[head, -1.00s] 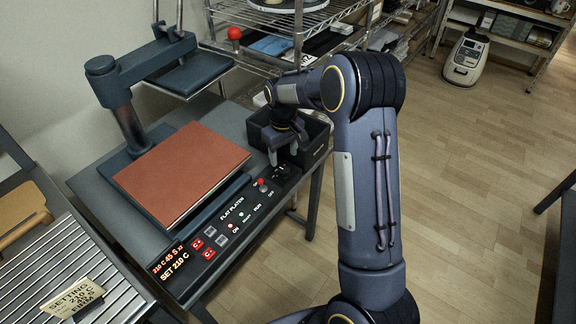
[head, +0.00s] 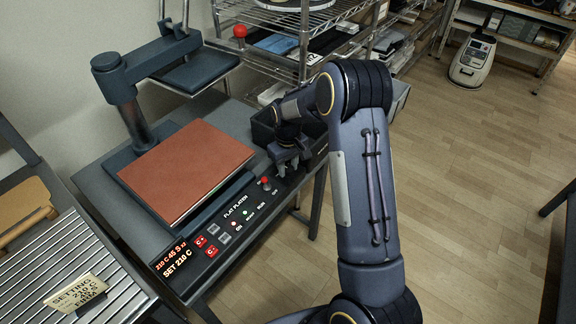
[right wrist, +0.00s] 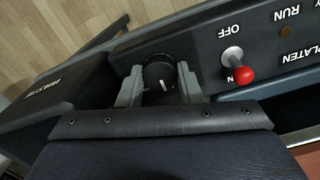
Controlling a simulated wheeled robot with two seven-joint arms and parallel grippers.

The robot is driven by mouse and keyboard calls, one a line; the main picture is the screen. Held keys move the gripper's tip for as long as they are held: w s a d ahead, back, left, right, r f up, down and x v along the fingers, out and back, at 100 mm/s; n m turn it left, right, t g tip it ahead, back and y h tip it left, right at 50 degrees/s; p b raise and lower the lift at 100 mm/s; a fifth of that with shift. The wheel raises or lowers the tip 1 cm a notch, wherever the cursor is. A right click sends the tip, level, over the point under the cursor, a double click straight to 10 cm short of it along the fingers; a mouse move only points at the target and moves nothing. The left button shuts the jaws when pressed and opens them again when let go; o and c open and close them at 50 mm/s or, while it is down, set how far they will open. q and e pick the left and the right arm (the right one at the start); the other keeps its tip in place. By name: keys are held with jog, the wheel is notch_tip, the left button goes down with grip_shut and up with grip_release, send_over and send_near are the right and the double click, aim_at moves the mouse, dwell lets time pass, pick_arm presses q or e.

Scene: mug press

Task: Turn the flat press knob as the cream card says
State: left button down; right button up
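The flat press's black round knob (right wrist: 160,75) has a white pointer mark and sits at the far end of the control panel (head: 238,212). My right gripper (head: 291,168) is down at the knob. In the right wrist view its fingers (right wrist: 161,82) stand on both sides of the knob; whether they press on it I cannot tell. The fingers hide most of the knob in the head view. The cream card (head: 76,293) reads "SETTING", "210 C" and "FIRM"; a line is too small to read surely. My left gripper is out of view.
A red-tipped toggle (right wrist: 240,72) marked ON and OFF is close beside the knob. A black bin (head: 306,140) borders the panel's far end. The brown platen (head: 187,168) lies left, and the press's upper arm (head: 150,62) is swung away from it.

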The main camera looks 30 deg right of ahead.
jog(key=shift+c, duration=1.1)
jog(key=shift+m, duration=0.3)
jog(key=m, duration=0.3)
jog(key=shift+m, duration=0.3)
jog(key=m, duration=0.5)
jog(key=shift+r+m, duration=0.1)
jog(key=shift+m, duration=0.2)
jog(key=o, duration=1)
